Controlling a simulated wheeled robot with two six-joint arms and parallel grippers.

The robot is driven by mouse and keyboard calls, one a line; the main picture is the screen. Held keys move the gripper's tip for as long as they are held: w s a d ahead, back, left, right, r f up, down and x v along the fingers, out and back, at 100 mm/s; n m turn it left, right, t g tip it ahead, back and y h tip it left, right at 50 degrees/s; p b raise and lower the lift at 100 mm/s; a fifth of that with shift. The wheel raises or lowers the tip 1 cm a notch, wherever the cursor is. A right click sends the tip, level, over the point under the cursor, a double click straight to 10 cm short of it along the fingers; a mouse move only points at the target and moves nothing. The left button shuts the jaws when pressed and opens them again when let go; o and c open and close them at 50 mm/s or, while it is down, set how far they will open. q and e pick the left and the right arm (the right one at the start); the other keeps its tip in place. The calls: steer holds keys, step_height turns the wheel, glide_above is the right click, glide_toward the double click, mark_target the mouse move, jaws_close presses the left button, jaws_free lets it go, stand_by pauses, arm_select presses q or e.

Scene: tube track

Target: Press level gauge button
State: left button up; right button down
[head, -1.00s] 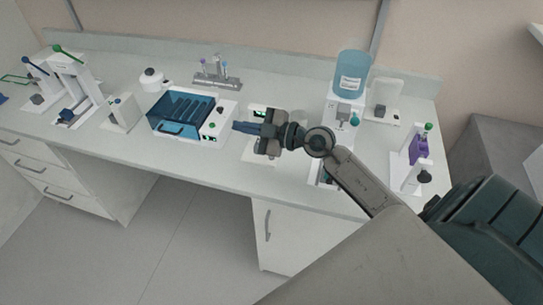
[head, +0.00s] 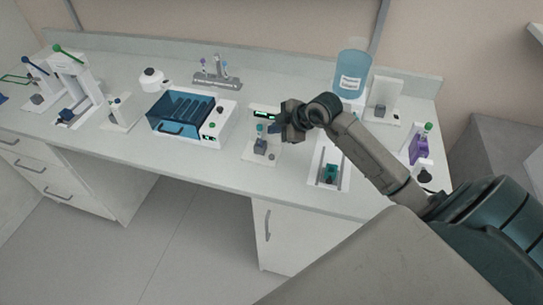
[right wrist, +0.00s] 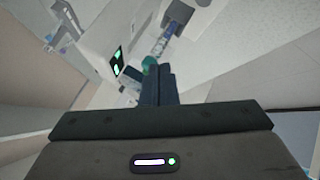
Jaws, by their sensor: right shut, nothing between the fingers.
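The level gauge (head: 252,148) looks to be the white unit on the counter, with a lit green display at its back. A small tube with a teal cap (head: 260,127) stands upright in a grey holder on it, and a dark round knob or button (head: 271,156) shows near its front. My right gripper (head: 283,134) is shut and empty at the gauge's right side, close to the display. In the right wrist view the shut fingers (right wrist: 155,84) overlap the teal cap, with the display beside them. Contact cannot be told. My left gripper is out of view.
A blue-lidded box (head: 183,117) stands left of the gauge. The counter's front strip is clear.

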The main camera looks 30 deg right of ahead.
steer(key=b, duration=0.7)
glide_above(271, 157)
steer(key=f, duration=0.4)
steer(key=s+d+f, duration=0.1)
steer(key=f, duration=0.1)
steer(key=shift+f, duration=0.4)
steer(key=shift+w+f, duration=0.1)
steer(key=shift+f, duration=0.85)
steer(key=shift+f, duration=0.1)
steer(key=shift+f, duration=0.35)
steer(key=shift+f, duration=0.45)
stand_by(0.8)
steer(key=shift+r, duration=0.1)
steer(key=shift+r+p, duration=0.8)
steer(key=shift+p, duration=0.1)
